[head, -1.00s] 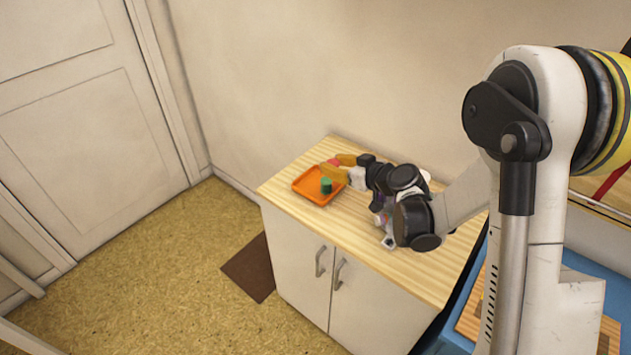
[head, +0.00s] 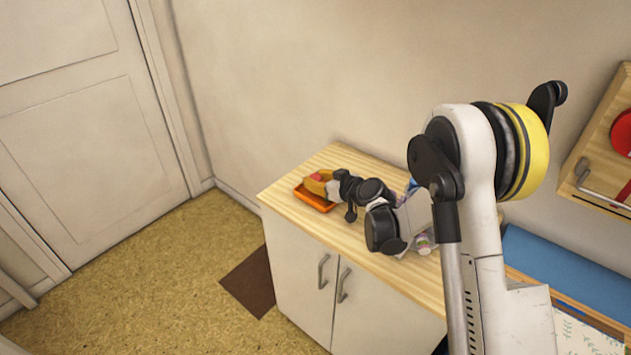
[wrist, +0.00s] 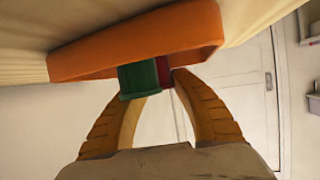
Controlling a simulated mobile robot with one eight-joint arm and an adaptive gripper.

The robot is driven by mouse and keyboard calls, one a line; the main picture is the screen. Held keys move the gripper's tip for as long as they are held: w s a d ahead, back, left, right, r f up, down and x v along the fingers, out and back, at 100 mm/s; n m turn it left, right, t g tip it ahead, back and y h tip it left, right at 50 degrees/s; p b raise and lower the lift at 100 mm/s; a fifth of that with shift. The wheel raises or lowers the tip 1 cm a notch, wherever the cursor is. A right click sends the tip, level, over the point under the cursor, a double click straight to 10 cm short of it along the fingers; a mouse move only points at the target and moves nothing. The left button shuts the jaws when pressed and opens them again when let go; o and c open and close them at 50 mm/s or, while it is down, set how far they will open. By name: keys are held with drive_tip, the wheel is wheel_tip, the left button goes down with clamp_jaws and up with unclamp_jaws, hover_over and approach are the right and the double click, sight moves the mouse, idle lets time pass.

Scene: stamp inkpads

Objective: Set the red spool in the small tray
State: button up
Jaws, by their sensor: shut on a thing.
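The small orange tray (head: 316,205) stands at the far left end of the wooden counter. Its side wall (wrist: 110,52) fills the top of the wrist view. My gripper (head: 312,183) is over the tray, with its yellow fingers shut on the red spool (head: 317,177). In the wrist view the red spool (wrist: 164,73) shows as a narrow strip between the fingertips, partly hidden by a green piece (wrist: 138,78). The green piece is beside the red spool at the tray. I cannot tell whether the spool touches the tray floor.
The wooden counter (head: 325,227) has a bare strip in front of my arm. Small items (head: 424,243) lie near my arm's elbow, partly hidden. A wall (head: 300,80) rises behind, and a blue surface (head: 570,275) lies at the right.

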drive_tip(key=shift+f, duration=0.15)
drive_tip(key=o, duration=0.9)
